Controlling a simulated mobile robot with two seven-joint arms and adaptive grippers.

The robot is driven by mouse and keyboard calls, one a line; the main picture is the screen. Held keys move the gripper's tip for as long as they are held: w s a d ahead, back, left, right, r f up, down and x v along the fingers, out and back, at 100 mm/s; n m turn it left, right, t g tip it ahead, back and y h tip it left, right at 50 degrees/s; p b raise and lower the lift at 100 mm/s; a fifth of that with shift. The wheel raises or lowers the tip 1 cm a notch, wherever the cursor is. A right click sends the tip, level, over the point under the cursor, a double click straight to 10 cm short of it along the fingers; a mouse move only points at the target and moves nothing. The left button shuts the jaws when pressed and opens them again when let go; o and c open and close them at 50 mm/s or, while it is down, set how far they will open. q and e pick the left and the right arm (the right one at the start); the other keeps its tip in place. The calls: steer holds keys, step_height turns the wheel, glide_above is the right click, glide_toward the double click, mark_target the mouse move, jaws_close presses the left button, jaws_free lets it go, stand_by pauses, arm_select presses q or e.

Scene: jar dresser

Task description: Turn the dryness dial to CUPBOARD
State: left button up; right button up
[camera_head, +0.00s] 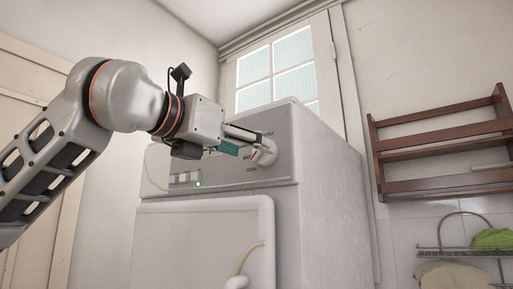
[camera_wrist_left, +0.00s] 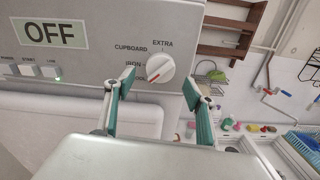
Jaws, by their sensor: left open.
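The dryness dial (camera_wrist_left: 155,68) is a white round knob on the grey panel of a white machine. Labels CUPBOARD, EXTRA and IRON stand around it, with a partly hidden one that seems to read COOL at lower left. Its red mark points lower left, towards that last label. The dial also shows in the head view (camera_head: 265,153). My left gripper (camera_wrist_left: 159,86) is open, its teal-padded fingers spread left and right just in front of the dial; contact cannot be told. In the head view the left gripper (camera_head: 245,145) reaches the panel from the left. My right gripper is not in view.
A display (camera_wrist_left: 50,33) reads OFF, above several small buttons with a green light by one. The machine's door (camera_head: 205,235) is below the panel. A brown wooden rack (camera_head: 440,145) hangs at the right, above a wire shelf (camera_head: 465,250).

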mark_target(257, 152)
arm_select(q)
steer(key=shift+x, duration=1.25)
steer(key=shift+w+d+p, duration=0.3)
steer(key=shift+w, duration=0.1)
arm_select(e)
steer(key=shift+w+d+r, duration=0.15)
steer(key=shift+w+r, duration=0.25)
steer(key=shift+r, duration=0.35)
arm_select(q)
steer(key=c, duration=1.1)
